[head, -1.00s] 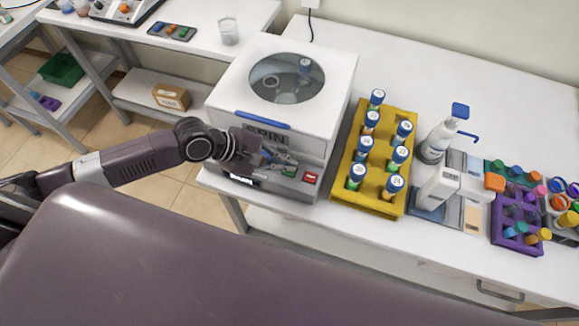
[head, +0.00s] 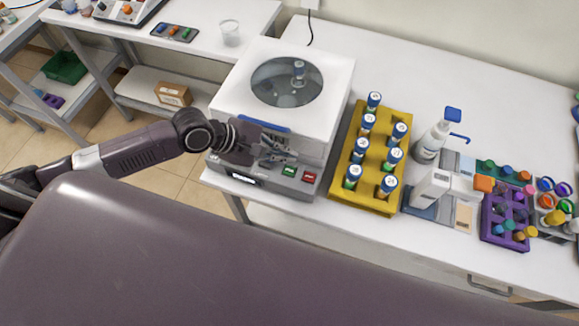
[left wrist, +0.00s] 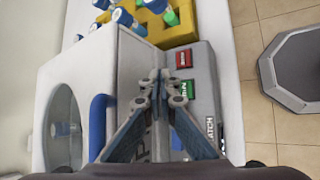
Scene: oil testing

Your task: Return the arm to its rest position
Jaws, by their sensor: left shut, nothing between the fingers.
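My left gripper (head: 288,150) is in front of the white centrifuge (head: 327,64), near its blue handle and just above the green button (head: 289,171) and red button (head: 309,177). Its fingers are shut with nothing between them. In the left wrist view the gripper (left wrist: 161,80) points toward the front panel, with the green button (left wrist: 187,89) and red button (left wrist: 184,59) beside the fingertips. The centrifuge lid is closed, and a blue-capped tube (head: 299,70) shows through its round window. My right gripper is out of view.
A yellow rack (head: 370,201) with several blue-capped tubes stands right of the centrifuge. A pump bottle (head: 431,143), a white device (head: 432,188) and a purple rack (head: 503,238) stand farther right. A side bench holds a glass beaker (head: 230,34).

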